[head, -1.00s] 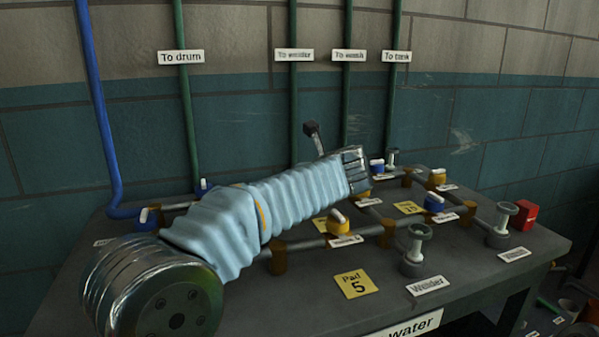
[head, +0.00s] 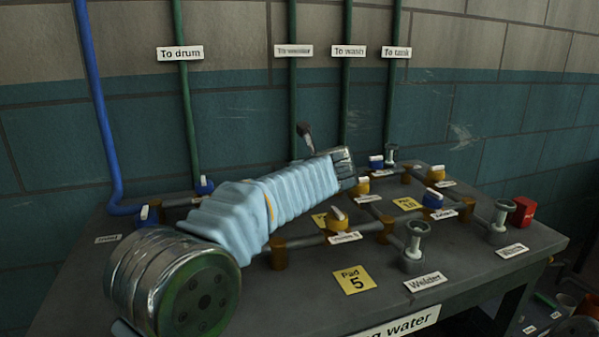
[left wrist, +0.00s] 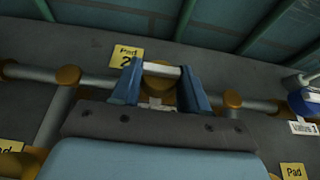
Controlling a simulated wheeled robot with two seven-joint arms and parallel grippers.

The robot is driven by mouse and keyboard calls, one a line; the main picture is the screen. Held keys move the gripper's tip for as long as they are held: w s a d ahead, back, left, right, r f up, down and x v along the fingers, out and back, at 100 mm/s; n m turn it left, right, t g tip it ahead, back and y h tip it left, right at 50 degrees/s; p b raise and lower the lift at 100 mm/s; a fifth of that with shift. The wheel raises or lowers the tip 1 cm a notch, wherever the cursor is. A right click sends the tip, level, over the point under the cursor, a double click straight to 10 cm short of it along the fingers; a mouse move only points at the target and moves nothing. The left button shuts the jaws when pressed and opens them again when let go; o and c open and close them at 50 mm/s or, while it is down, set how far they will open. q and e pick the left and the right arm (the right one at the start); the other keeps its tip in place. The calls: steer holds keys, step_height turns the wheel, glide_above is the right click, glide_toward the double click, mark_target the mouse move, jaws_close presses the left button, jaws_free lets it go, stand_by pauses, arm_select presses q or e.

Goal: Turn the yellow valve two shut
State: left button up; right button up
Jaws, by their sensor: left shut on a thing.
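My left gripper (left wrist: 158,86) is shut on this handle, one blue finger at each end. The handle lies roughly along the pipe. The valve's own label is partly covered by the gripper. In the head view my blue-sleeved left arm reaches in from the left; the fingers are hidden, and I cannot tell there which valve they hold. My right gripper is not in view.
Close to my arm in the head view are another yellow valve (head: 337,222), a blue valve (head: 433,200) and a grey handwheel post (head: 415,245). A red box (head: 522,211) is at the right. The bench front near the Pad 5 tag (head: 355,280) is clear.

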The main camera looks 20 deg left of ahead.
arm_select(q)
steer(key=shift+s+a+m+t+h, duration=0.15)
steer(key=shift+m+t+h, duration=0.25)
steer(key=shift+m+h, duration=0.2)
steer(key=shift+a+m+t+h, duration=0.15)
steer(key=shift+m+t+h, duration=0.15)
steer(key=shift+m+h, duration=0.45)
steer(key=m+h, duration=0.2)
steer(key=h, duration=0.1)
steer(key=shift+a+m+t, duration=0.2)
steer(key=shift+m+t, duration=0.05)
steer(key=shift+t, duration=0.15)
steer(key=m+h, duration=0.2)
steer(key=h, duration=0.1)
steer(key=m+h, duration=0.1)
steer(key=shift+a+f, duration=0.1)
steer(key=shift+a, duration=0.15)
steer(key=shift+m+g+h, duration=0.3)
steer(key=shift+m+h, duration=0.45)
steer(key=shift+m, duration=0.15)
steer(key=shift+d+m+h, duration=0.1)
steer(key=shift+m+h, duration=0.2)
steer(key=shift+h, duration=0.1)
steer(key=o, duration=1)
